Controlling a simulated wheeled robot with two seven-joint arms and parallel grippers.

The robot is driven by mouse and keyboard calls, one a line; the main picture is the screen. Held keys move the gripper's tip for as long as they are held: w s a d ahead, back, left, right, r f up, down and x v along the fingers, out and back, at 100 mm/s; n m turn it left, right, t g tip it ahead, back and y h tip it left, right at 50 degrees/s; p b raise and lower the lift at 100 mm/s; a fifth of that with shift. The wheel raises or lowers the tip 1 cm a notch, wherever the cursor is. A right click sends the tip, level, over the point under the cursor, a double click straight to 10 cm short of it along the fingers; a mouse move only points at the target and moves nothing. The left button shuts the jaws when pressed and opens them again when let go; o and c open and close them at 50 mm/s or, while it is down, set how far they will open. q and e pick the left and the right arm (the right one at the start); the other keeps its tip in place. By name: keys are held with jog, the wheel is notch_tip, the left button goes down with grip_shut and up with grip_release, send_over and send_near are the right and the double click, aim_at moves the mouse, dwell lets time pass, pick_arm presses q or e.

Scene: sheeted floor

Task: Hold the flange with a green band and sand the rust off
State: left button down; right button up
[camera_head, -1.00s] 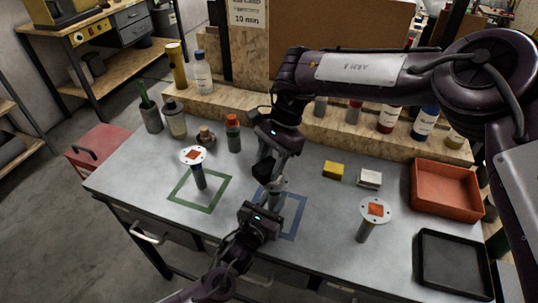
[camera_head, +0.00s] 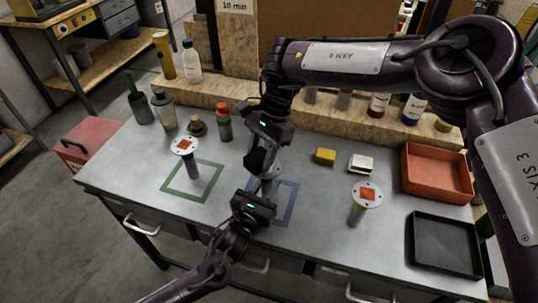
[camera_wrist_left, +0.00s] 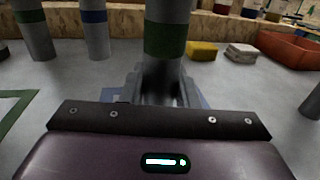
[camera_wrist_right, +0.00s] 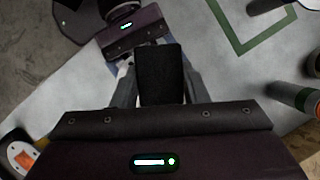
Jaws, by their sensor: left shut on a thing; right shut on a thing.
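The flange with the green band (camera_wrist_left: 165,38) stands upright in my left gripper (camera_wrist_left: 165,92), which is shut on its grey stem. In the head view its top (camera_head: 270,170) shows partly behind my right gripper (camera_head: 256,160), near the blue square outline. My left gripper (camera_head: 258,192) is low at its front. My right gripper is shut on a dark block (camera_wrist_right: 160,75), held at or just above the flange top. Contact and any rust there are hidden. Two other flanges with orange rust patches stand at the left (camera_head: 184,146) and right (camera_head: 367,194).
A red bin (camera_head: 437,173) and black tray (camera_head: 444,244) are at the right. Bottles stand at the back left.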

jog(key=shift+d+r, duration=0.15)
jog(key=shift+r, duration=3.85)
pick_arm(q)
jog(key=c, duration=1)
grip_release()
jog(key=shift+c, duration=0.2)
jog(key=v, duration=1.2)
